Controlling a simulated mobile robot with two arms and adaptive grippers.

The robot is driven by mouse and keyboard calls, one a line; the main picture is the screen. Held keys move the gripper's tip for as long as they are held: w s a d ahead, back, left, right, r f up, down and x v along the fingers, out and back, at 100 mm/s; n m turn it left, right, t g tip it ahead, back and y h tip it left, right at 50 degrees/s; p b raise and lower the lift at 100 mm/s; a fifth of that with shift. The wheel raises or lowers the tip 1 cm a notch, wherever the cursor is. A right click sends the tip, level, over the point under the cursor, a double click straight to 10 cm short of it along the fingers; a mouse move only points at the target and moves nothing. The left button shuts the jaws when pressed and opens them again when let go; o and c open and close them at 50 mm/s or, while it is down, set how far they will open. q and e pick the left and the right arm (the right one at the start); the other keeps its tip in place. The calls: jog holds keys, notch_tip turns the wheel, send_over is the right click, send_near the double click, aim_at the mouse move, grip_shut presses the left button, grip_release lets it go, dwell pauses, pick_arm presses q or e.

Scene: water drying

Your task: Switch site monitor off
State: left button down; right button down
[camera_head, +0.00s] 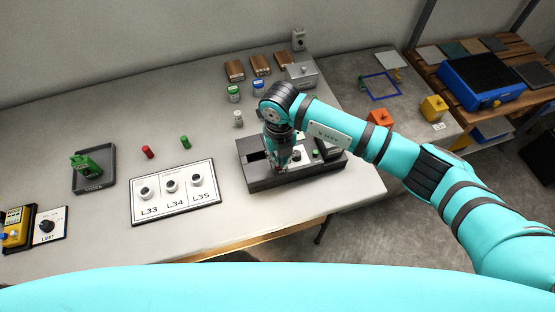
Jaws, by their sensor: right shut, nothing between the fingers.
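A dark grey box (262,180) with small controls on its top stands near the table's front right. My right gripper (281,164) points down over the left part of this box with its fingers shut and nothing between them. I cannot tell whether the fingertips touch the box. The gripper and wrist hide part of its top. A green-topped knob and a dark raised part (326,149) show at its right end. I cannot read a label that names the site monitor. My left gripper is not in view.
A white panel (176,208) with L33, L34 and L35 knobs lies left of the box. Further left are a dark tray (108,178) with a green item and a yellow device (15,228). Small bottles (233,94) and brown blocks stand behind. A bench with a blue case (482,82) is right.

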jog(key=shift+r+p, duration=1.95)
jog(key=shift+r, duration=1.45)
jog(key=shift+f, duration=0.1)
